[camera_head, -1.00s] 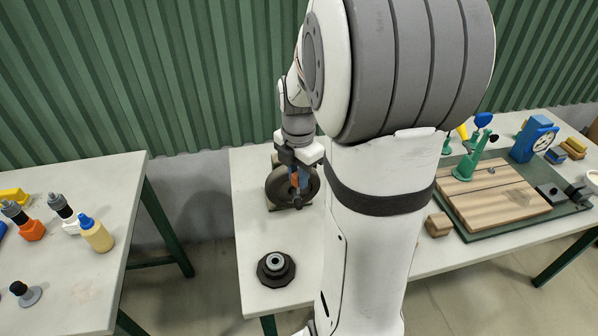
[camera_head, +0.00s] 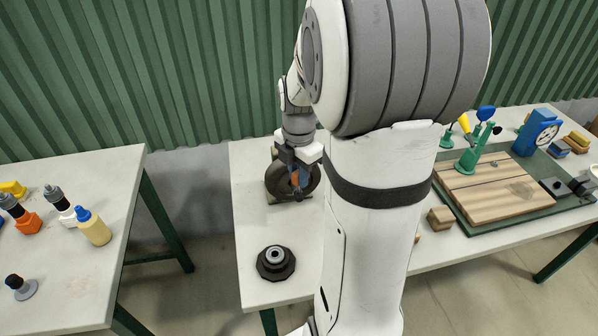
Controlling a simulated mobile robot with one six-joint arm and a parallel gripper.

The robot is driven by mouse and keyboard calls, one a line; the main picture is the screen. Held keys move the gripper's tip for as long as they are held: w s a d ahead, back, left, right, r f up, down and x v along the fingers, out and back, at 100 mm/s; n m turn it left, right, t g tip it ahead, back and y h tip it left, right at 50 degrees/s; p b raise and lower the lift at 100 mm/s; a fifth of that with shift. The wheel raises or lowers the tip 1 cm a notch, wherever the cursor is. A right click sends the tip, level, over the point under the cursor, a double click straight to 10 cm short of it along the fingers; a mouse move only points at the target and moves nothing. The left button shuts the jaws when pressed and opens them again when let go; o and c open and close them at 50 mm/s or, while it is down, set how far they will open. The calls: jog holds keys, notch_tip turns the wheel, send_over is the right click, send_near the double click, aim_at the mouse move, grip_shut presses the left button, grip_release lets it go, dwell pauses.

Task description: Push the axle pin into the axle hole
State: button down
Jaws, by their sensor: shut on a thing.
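My gripper (camera_head: 298,177) is in front of a dark round drum (camera_head: 276,186) that stands upright in a low cradle on the middle table. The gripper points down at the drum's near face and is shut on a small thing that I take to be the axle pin. The fingers and their orange and blue parts cover most of it. The axle hole is hidden behind the gripper, so I cannot tell whether the pin is inside it, touching its rim or apart.
A dark flanged piece (camera_head: 275,263) lies on the near part of the middle table (camera_head: 250,222). Bottles (camera_head: 92,226) stand on the left table. At the right, green clamps stand by a wooden board (camera_head: 490,205), with a wooden block (camera_head: 440,217) beside it. My arm hides the centre.

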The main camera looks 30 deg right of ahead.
jog(key=shift+f+b, duration=1.15)
jog(key=shift+f, duration=0.5)
jog(key=c, duration=1.2)
grip_release()
jog(key=shift+o, duration=0.6)
jog(key=shift+o, duration=0.8)
jog(key=shift+r, duration=0.25)
jog(key=shift+r+p, duration=1.7)
jog(key=shift+r, duration=0.3)
